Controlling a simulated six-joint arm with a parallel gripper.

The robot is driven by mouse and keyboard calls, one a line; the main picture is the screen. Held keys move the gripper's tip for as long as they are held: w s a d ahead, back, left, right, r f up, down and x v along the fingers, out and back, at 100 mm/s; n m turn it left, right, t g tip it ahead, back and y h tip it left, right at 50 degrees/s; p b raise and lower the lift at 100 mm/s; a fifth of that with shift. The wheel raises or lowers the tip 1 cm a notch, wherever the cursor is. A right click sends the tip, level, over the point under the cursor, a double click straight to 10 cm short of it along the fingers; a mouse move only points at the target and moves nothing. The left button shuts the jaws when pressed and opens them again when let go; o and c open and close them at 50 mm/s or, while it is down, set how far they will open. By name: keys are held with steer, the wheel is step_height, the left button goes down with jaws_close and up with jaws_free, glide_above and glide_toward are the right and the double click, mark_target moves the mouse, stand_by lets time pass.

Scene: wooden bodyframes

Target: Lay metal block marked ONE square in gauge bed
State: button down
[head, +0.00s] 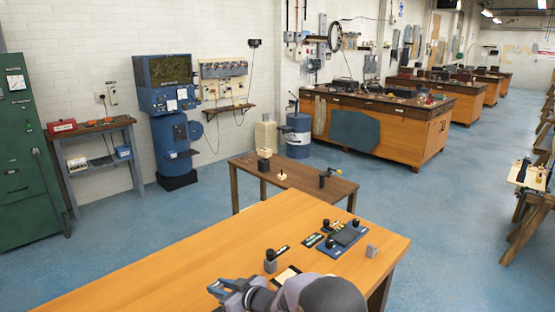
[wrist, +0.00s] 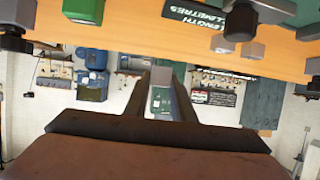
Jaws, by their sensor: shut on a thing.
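My gripper (head: 228,291) is low at the front of the wooden table in the head view, left of my wrist. In the wrist view its two jaws (wrist: 162,92) are shut on a small grey metal block (wrist: 162,76) at their tips. No mark can be read on the block. The gauge bed (head: 345,236), a blue plate with a dark middle and black knobs, lies to the right and farther back on the table. The held block is apart from it.
A grey block with a black knob (head: 270,262) stands between my gripper and the gauge bed. A loose grey block (head: 372,251) sits right of the bed. The table's left part is clear.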

steer(key=w+d+m+t+h, duration=0.1)
steer(key=d, duration=0.9)
steer(key=w+d+f+m+t+h, duration=0.1)
steer(key=w+d+m, duration=0.1)
steer(key=d, duration=0.8)
steer(key=w+d+m+t+h+p, duration=0.1)
steer(key=d+h, duration=0.1)
steer(key=d, duration=0.8)
steer(key=shift+w+d+f, duration=0.25)
steer(key=shift+w+d, duration=0.1)
steer(key=shift+d, duration=0.05)
steer(key=shift+y, duration=0.3)
steer(key=s+d+f, duration=0.2)
steer(key=s+d, duration=0.1)
steer(key=shift+s, duration=0.25)
steer(key=s+a+f+n+g+y, duration=0.1)
steer(key=s+n+g+y, duration=0.1)
steer(key=s, duration=0.9)
steer(key=s+a+f+n+g+y, duration=0.1)
steer(key=s+f+n+y, duration=0.1)
steer(key=s, duration=1)
steer(key=shift+s+n+g+b, duration=0.15)
steer(key=shift+n+g+b, duration=0.2)
steer(key=shift+n+g, duration=0.05)
steer(key=shift+a, duration=0.1)
